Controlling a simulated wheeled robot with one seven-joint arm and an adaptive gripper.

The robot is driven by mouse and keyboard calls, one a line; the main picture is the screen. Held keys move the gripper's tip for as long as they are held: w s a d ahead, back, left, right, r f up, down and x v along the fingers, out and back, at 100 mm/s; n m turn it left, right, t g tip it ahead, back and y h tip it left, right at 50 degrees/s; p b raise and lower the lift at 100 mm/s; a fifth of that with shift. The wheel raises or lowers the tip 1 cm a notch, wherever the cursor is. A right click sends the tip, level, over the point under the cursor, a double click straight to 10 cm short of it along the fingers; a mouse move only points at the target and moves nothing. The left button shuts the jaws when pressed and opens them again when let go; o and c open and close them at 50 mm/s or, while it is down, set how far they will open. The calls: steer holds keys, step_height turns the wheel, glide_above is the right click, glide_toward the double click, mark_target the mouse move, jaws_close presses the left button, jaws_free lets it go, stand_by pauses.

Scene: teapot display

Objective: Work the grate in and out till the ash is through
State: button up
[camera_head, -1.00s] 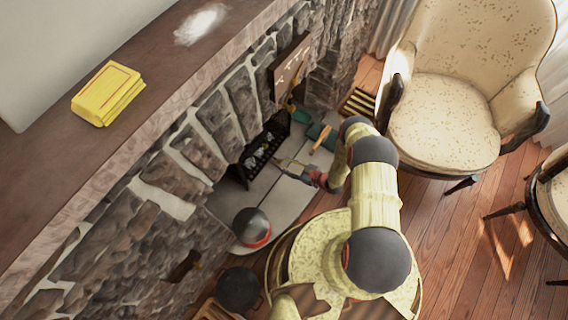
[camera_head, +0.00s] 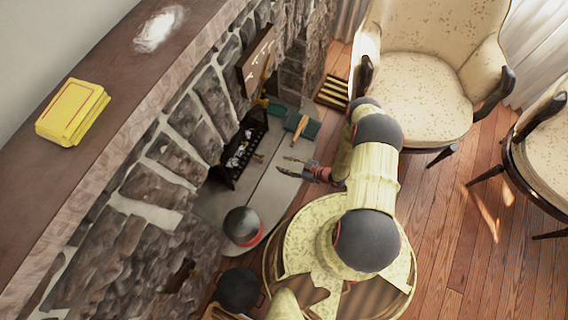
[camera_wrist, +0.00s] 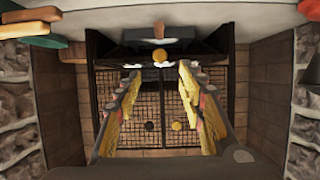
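The black grate (camera_head: 240,158) sits in the stone fireplace opening in the head view, with whitish lumps or ash on it. A small brass knob (camera_head: 259,157) sticks out from its front. In the wrist view the knob (camera_wrist: 160,55) is ahead, in front of a dark bar, with dark mesh (camera_wrist: 163,100) below. My gripper (camera_head: 284,165) is a short way out from the knob, over the grey hearth. Its two fingers are spread apart and empty, also in the wrist view (camera_wrist: 160,78). I cannot tell how much ash lies under the grate.
The hearth slab (camera_head: 268,192) holds a round dark pot with a red band (camera_head: 243,226). A green dustpan (camera_head: 303,126) with a wooden handle lies beyond the grate. An armchair (camera_head: 420,90) stands at right. The mantel holds a yellow book-like stack (camera_head: 72,112) and white powder (camera_head: 159,29).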

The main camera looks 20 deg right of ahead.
mark_target(263, 157)
steer(key=x, duration=1.2)
steer(key=shift+w+a+r, duration=0.15)
steer(key=shift+w+a, duration=0.05)
steer(key=shift+c, duration=0.5)
jaws_close()
stand_by(0.5)
